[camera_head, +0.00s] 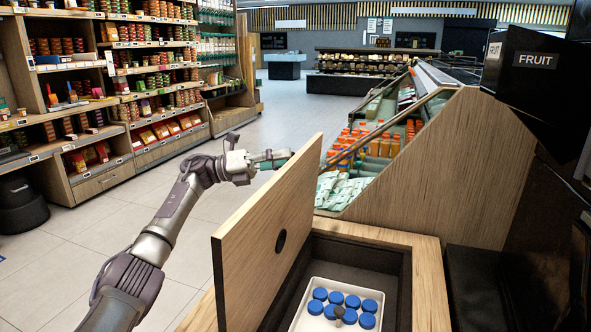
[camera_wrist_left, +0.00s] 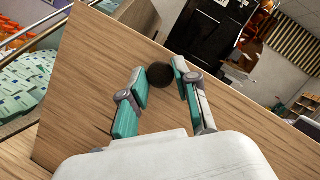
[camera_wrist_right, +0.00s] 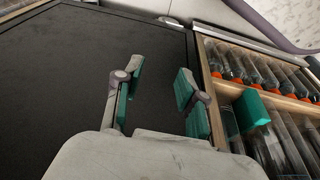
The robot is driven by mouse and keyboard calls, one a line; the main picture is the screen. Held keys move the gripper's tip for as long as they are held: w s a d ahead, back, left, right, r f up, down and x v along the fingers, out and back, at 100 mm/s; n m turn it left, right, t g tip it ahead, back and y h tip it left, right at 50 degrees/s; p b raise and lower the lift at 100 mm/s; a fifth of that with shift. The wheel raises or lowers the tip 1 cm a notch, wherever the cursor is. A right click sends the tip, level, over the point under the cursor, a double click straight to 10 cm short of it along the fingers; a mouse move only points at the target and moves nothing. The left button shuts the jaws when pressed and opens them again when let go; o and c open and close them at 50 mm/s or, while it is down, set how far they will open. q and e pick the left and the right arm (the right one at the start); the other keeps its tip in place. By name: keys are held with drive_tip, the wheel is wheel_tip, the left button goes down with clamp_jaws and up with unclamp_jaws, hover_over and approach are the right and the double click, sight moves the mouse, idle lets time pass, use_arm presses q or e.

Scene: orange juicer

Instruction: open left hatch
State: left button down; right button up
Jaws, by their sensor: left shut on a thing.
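The wooden hatch (camera_head: 262,240) stands raised and steeply tilted on the left side of an open compartment (camera_head: 395,275) in the wooden counter. It has a round black hole (camera_head: 280,241), which also shows in the left wrist view (camera_wrist_left: 160,75). My left gripper (camera_head: 281,160) is at the far upper part of the hatch, on its left side. My right gripper (camera_wrist_right: 157,90) is open and empty before a dark panel, outside the head view.
A white tray (camera_head: 299,318) with several blue caps (camera_head: 352,301) lies inside the compartment. Behind the counter is a wood-sided chilled display (camera_head: 440,170) with orange-capped bottles. Shelves (camera_head: 135,80) stand on the left. The tiled floor (camera_head: 60,250) between is clear.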

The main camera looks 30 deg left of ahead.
use_arm(q)
drive_tip(key=shift+s+a+f+h+b, duration=0.15)
drive_tip(key=shift+a+h+b, duration=0.1)
drive_tip(key=shift+a, duration=0.35)
drive_tip(key=shift+s+a+f+h+b, duration=0.15)
drive_tip(key=shift+a+h+b, duration=0.1)
drive_tip(key=shift+a, duration=0.3)
use_arm(e)
drive_tip(key=shift+w+v, duration=0.1)
drive_tip(key=shift+v, duration=1.05)
drive_tip(key=shift+w+v, duration=0.15)
drive_tip(key=shift+v, duration=0.95)
use_arm(q)
drive_tip(key=shift+r, duration=0.1)
use_arm(e)
drive_tip(key=shift+r, duration=0.1)
use_arm(q)
drive_tip(key=c, duration=0.9)
unclamp_jaws()
drive_tip(key=shift+o, duration=0.2)
drive_tip(key=v, duration=1.2)
